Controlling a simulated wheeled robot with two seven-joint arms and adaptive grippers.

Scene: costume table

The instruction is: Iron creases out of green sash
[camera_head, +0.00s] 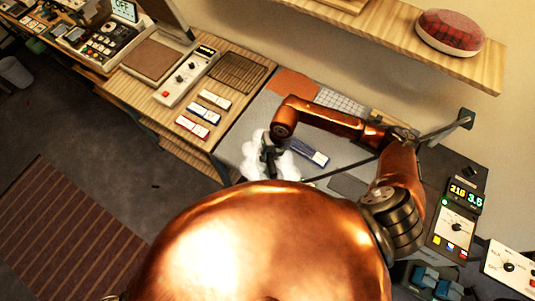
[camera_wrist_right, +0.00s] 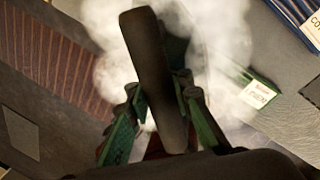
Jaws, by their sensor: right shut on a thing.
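My right gripper (camera_head: 268,152) is over the grey work surface at the table's middle, wrapped in white steam. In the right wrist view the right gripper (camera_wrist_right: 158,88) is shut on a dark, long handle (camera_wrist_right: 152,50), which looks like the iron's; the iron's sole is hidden. A strip of green cloth (camera_wrist_right: 262,88) with a white label shows to the right of the steam, apart from the fingers; it seems to be the sash. Most of it is hidden by steam and gripper, so I cannot tell its creases or whether the iron touches it. My left gripper is out of view.
A blue labelled piece (camera_head: 309,152) lies right of the steam. A control box with lit digits (camera_head: 458,212) stands at the right. A shelf with a red pincushion-like thing (camera_head: 450,32) overhangs the back. Labelled cards (camera_head: 198,116) lie left.

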